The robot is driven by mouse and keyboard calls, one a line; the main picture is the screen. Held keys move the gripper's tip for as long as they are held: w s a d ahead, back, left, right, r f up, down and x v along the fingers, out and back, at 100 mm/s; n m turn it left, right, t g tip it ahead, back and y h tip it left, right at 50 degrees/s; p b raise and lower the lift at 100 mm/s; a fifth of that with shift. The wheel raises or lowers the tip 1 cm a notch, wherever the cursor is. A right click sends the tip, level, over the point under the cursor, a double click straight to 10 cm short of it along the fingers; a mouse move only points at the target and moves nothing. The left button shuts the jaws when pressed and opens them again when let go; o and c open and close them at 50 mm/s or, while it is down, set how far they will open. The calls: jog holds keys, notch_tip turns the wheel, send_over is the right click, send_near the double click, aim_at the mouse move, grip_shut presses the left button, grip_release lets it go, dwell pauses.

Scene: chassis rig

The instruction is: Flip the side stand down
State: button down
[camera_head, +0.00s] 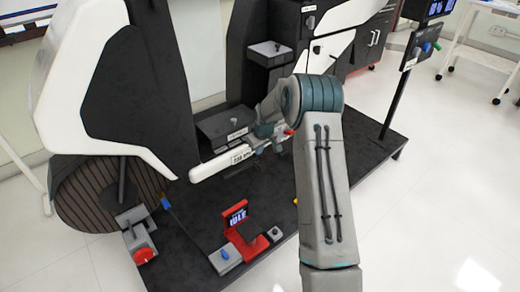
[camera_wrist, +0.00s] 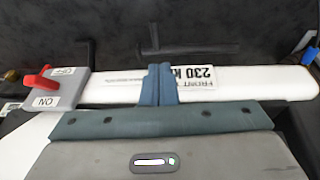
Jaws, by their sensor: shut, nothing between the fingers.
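My gripper (camera_wrist: 157,85) is shut and empty, its teal fingers together over a long white bar (camera_wrist: 115,88) with a label reading 230. In the head view my gripper (camera_head: 265,131) is beside the same bar (camera_head: 212,167), partly hidden by my arm. A dark bar with a short upright piece (camera_wrist: 190,49) lies beyond the white bar in the wrist view, apart from the fingertips. It may be the side stand, but dark on dark I cannot be sure. I cannot make out the stand in the head view.
A grey switch box marked ON with a red lever (camera_wrist: 40,79) is left of my gripper. On the black platform (camera_head: 190,262) stand a red screen frame (camera_head: 236,216) and a red button (camera_head: 144,256). A post with a control panel (camera_head: 414,50) stands right.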

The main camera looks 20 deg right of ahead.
aim_at(258, 166)
jog(key=b+x, duration=0.1)
jog(key=x, duration=0.2)
jog(key=b+x, duration=0.1)
jog(key=x, duration=0.2)
jog(key=d+b+x, duration=0.1)
jog(key=x, duration=0.2)
jog(key=shift+s+f, duration=0.2)
jog(key=shift+s, duration=0.15)
